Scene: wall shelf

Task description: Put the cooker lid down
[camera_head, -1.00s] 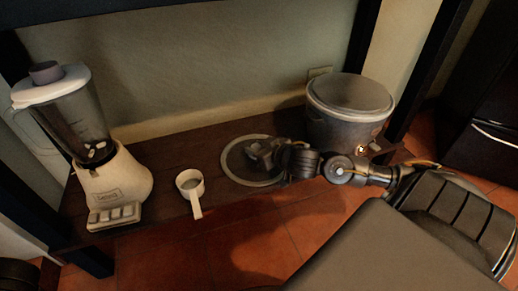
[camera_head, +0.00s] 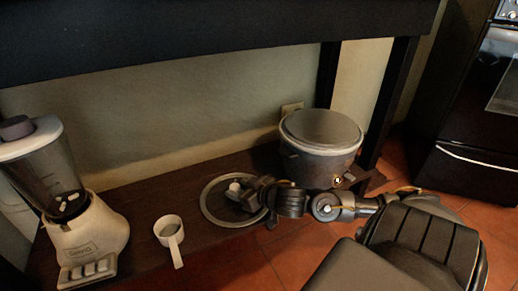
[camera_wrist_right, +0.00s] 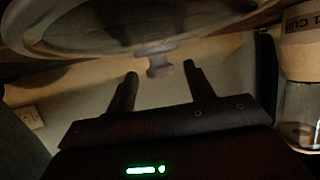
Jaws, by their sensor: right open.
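The cooker lid (camera_head: 212,212) is a round, see-through disc with a pale metal rim. It lies flat on the dark wooden shelf board, left of the cooker (camera_head: 318,165), with its pale knob (camera_head: 235,187) up. My right gripper (camera_head: 248,192) is low over the lid's right part, just right of the knob, and covers some of the rim. In the right wrist view the lid (camera_wrist_right: 90,38) fills the top. The open, empty fingers (camera_wrist_right: 160,72) point at the knob (camera_wrist_right: 158,66), with a gap on either side. My left gripper is out of view.
A blender (camera_head: 85,235) stands at the left. A white measuring cup (camera_head: 168,231) sits between it and the lid. A dark upper shelf (camera_head: 220,40) spans above, and a dark post (camera_head: 385,100) stands right of the cooker. Bare board shows behind the lid.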

